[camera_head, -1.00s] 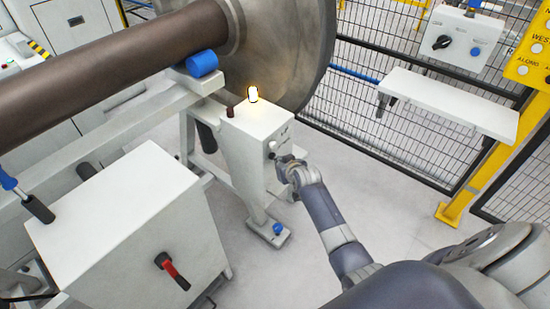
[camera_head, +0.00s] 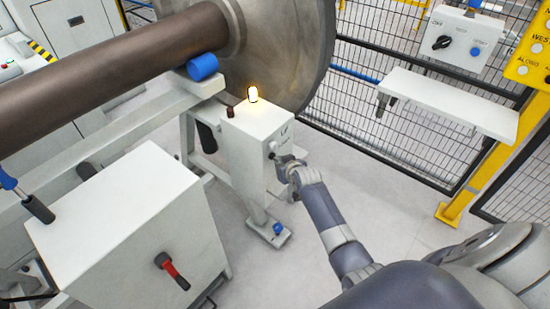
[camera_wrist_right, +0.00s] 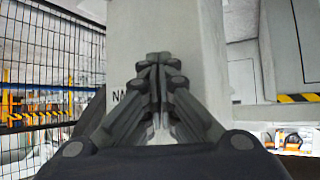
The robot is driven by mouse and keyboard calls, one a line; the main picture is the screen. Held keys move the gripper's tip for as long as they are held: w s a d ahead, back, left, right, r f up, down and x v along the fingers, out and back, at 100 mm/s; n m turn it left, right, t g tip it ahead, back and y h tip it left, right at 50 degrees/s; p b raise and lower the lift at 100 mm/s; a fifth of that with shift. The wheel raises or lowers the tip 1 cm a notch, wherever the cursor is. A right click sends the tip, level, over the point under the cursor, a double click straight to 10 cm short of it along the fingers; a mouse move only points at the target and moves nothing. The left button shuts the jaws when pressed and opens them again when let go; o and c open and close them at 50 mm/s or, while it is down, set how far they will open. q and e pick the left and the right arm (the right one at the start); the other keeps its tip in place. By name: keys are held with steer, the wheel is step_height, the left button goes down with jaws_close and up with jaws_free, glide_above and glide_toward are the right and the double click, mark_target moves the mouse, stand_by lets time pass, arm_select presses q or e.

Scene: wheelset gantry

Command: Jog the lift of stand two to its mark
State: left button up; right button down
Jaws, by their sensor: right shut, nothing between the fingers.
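The stand's white control box (camera_head: 262,135) sits beside the big wheel, with a lit yellow lamp (camera_head: 253,94) on top. Small dark controls (camera_head: 272,150) are on its right face, partly hidden by my gripper. My right gripper (camera_head: 282,162) is at that face, close to the controls; I cannot tell whether it touches. In the right wrist view the gripper (camera_wrist_right: 157,62) is shut and empty, in front of a pale upright face (camera_wrist_right: 200,40) with partly hidden lettering. My left gripper is not in view. No lift mark can be made out.
The wheelset's brown axle (camera_head: 110,62) and wheel (camera_head: 290,50) rest over the frame. A white cabinet with a red-black handle (camera_head: 172,270) stands front left. A white shelf (camera_head: 450,103), a switch panel (camera_head: 460,38) and mesh fence (camera_head: 375,60) are at right. Floor between is clear.

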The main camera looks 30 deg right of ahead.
stand_by(0.3)
steer(key=shift+s+d+p, duration=0.3)
steer(key=shift+s+p, duration=0.4)
steer(key=shift+s, duration=0.15)
steer(key=s+p, duration=0.1)
steer(key=s+d+p, duration=0.1)
steer(key=s, duration=0.1)
steer(key=s+d+p, duration=0.1)
steer(key=shift+s, duration=0.3)
stand_by(1.3)
